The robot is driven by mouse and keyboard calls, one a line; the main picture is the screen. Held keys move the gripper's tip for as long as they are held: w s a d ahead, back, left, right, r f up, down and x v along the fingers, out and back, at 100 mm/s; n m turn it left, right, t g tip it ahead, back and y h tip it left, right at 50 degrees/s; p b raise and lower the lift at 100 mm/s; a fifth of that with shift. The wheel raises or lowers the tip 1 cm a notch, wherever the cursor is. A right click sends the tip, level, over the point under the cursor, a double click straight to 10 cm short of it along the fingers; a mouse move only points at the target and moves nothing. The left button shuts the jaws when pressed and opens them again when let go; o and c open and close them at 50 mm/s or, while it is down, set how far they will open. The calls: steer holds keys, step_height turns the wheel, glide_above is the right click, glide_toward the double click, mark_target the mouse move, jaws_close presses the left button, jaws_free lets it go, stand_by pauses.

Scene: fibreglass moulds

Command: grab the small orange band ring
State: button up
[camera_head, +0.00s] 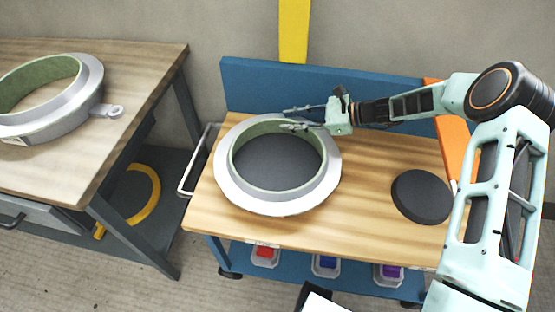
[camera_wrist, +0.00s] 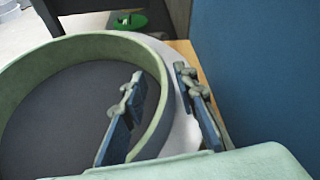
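No small orange band ring shows clearly. A pale green band ring (camera_head: 236,157) stands upright on a grey-white flanged ring mould (camera_head: 230,190) on the wooden table, around a dark disc. My gripper (camera_head: 285,118) is at the band's far edge. In the wrist view, the fingers of my gripper (camera_wrist: 158,72) are apart, one over the inside of the green band (camera_wrist: 90,45) and one over its outside above the pale flange. I see no clear contact, and nothing is held.
A blue back panel (camera_head: 330,85) rises close behind my gripper. A dark round disc (camera_head: 420,196) lies at the table's right. A similar ring mould (camera_head: 85,100) sits on the left table. A yellow-orange curved piece (camera_head: 153,190) lies on the shelf below it.

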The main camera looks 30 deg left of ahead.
steer(key=x, duration=0.2)
steer(key=shift+s+a+f, duration=0.1)
steer(key=shift+a+f, duration=0.15)
steer(key=shift+a, duration=0.1)
steer(key=shift+c, duration=0.3)
jaws_close()
steer(key=shift+r, duration=0.1)
